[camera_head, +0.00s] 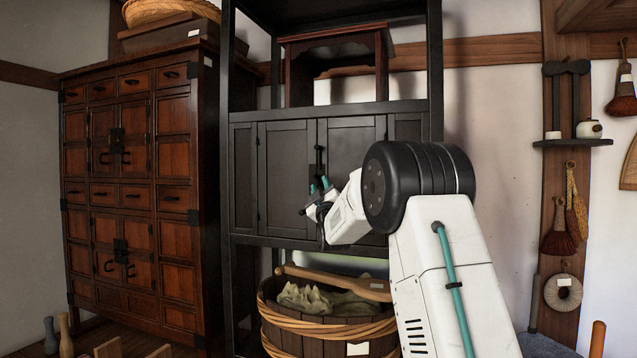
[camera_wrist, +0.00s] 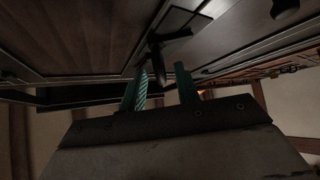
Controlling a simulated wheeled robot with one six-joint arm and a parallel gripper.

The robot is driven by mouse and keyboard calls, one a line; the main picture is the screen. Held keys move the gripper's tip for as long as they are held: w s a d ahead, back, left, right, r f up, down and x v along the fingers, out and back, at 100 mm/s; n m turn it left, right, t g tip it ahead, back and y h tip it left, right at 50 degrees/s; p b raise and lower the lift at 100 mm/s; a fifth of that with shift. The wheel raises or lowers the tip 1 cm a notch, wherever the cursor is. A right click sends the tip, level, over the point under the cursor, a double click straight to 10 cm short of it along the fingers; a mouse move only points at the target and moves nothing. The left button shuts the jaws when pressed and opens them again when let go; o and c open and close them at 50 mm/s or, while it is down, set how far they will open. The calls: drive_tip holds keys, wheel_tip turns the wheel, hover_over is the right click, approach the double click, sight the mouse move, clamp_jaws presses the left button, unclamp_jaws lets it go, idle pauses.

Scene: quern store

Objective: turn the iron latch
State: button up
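The iron latch (camera_head: 318,158) is a dark bar on the doors of the black cabinet (camera_head: 350,150), where the two doors meet. In the wrist view the latch (camera_wrist: 156,62) shows as a dark handle with its end hanging down near the fingertips. My gripper (camera_head: 318,187) is just in front of the doors, close to the latch's lower part. Its two teal fingers (camera_wrist: 163,84) are spread apart, with the handle's end showing between them in the picture. I cannot tell whether either finger touches it.
A wooden tub (camera_head: 325,330) with cloth and a paddle stands below the cabinet. A small dark-red stand (camera_head: 335,65) sits on the shelf above. A brown chest (camera_head: 130,190) stands at left. Brushes (camera_head: 560,230) hang on the right wall. My arm covers the cabinet's right side.

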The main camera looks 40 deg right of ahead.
sight(319, 178)
drive_tip(key=shift+x, duration=1.65)
clamp_jaws()
drive_tip(key=shift+m, duration=0.4)
drive_tip(key=m+g+h, duration=0.1)
drive_tip(key=m+h, duration=0.1)
drive_tip(key=m, duration=0.1)
drive_tip(key=m+h, duration=0.3)
drive_tip(key=shift+g+h, duration=0.3)
drive_tip(key=shift+g, duration=0.1)
drive_tip(key=shift+m+g+h, duration=1.3)
drive_tip(key=shift+m+h, duration=0.2)
drive_tip(key=shift+m, duration=0.65)
drive_tip(key=shift+m+g+h, duration=1.3)
drive_tip(key=shift+m+h, duration=0.2)
drive_tip(key=shift+m, duration=0.65)
drive_tip(key=shift+m+g+h, duration=0.3)
drive_tip(key=shift+g, duration=0.1)
